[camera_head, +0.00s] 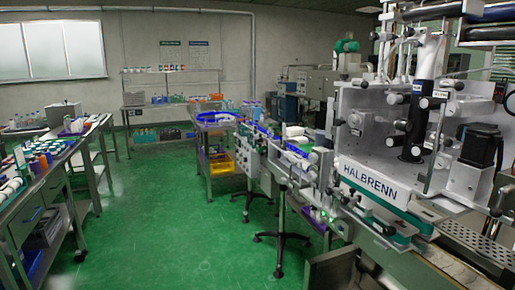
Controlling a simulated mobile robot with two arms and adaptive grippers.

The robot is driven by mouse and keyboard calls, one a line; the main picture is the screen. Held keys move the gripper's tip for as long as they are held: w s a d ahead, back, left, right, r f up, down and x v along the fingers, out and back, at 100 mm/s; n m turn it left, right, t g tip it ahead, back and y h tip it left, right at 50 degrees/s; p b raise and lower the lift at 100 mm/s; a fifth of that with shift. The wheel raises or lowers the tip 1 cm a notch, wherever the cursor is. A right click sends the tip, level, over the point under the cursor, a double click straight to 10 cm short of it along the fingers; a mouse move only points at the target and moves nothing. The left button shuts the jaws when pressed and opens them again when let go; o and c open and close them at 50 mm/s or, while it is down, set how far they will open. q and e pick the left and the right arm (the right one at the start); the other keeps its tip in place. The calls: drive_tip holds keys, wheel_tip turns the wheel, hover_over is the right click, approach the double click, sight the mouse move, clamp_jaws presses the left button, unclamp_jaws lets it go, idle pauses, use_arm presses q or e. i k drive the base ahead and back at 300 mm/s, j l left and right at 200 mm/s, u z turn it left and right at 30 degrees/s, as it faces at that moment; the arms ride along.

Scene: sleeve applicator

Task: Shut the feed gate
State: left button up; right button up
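The sleeve applicator (372,178), a large white machine marked HALBRENN, fills the right side of the head view. It carries knobs, a dark vertical cylinder (415,120) and a black motor block (480,145). A narrow conveyor line (290,165) with white side rails and small fittings runs from its left side toward the back. I cannot tell which fitting is the feed gate, or whether the gate is open or shut. Neither of my grippers is in view.
The green floor (165,225) is clear in the middle. A steel workbench (28,197) with bottles and jars stands at the left. A cart with a blue tray (215,118) and a yellow bin (221,163) stands behind the conveyor. Conveyor stand feet (280,240) spread onto the floor.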

sight(259, 149)
drive_tip(key=i+j+z, duration=0.15)
drive_tip(key=i, duration=0.5)
drive_tip(key=i+j+z, duration=0.2)
drive_tip(key=i+j, duration=0.2)
drive_tip(key=i, duration=0.25)
drive_tip(key=i+j+z, duration=0.15)
drive_tip(key=i+j, duration=0.25)
drive_tip(key=i, duration=0.2)
drive_tip(key=i+j+z, duration=0.15)
drive_tip(key=i+j, duration=0.35)
drive_tip(key=i, duration=0.1)
